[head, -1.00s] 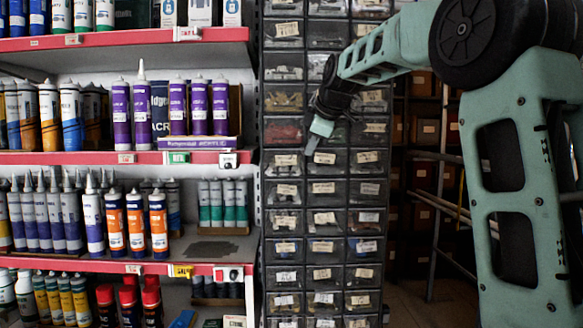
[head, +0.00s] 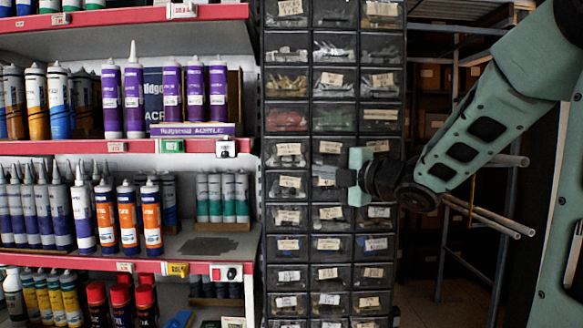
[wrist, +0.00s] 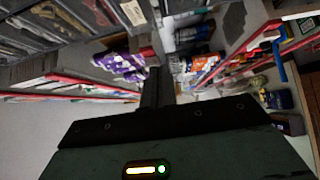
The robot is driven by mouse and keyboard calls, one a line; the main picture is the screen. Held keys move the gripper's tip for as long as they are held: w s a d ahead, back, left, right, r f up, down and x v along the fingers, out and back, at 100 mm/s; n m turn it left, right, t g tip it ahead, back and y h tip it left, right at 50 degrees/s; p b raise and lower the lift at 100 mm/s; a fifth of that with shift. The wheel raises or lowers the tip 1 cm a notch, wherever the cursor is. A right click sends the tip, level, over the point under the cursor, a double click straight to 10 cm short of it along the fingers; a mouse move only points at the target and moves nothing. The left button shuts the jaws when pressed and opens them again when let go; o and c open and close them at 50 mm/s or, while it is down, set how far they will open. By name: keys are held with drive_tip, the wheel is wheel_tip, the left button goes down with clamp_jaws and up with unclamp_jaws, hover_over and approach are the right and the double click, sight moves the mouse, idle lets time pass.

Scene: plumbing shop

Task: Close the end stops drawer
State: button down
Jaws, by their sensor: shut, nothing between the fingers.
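The tall drawer cabinet (head: 309,160) has three columns of small dark drawers with clear fronts and pale labels. The label texts are too small to read, so I cannot tell which drawer is the end stops drawer, nor clearly see one standing open. My gripper (head: 345,177) is shut and empty. It points left in front of the middle and right columns, about halfway down, and hides part of the drawers behind it. I cannot tell whether it touches a drawer front. In the wrist view my shut fingers (wrist: 155,88) point towards the shelves, with drawers at the upper left.
Shelves with red edges (head: 120,147) stand left of the cabinet, full of sealant tubes such as the purple ones (head: 134,98). Metal racks with projecting pipes (head: 490,210) stand to the right, behind my arm.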

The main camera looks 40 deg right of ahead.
sight(288, 161)
drive_tip(key=shift+w+d+p, duration=0.2)
drive_tip(key=shift+w+p, duration=2.85)
drive_tip(key=shift+w, duration=3.45)
drive_tip(key=w+d, duration=0.1)
drive_tip(key=w+d+b, duration=0.1)
drive_tip(key=w, duration=0.1)
drive_tip(key=shift+w+d+f+b, duration=0.1)
drive_tip(key=shift+w+d+b, duration=0.05)
drive_tip(key=shift+b, duration=0.15)
drive_tip(key=shift+d+r, duration=0.1)
drive_tip(key=shift+r, duration=0.2)
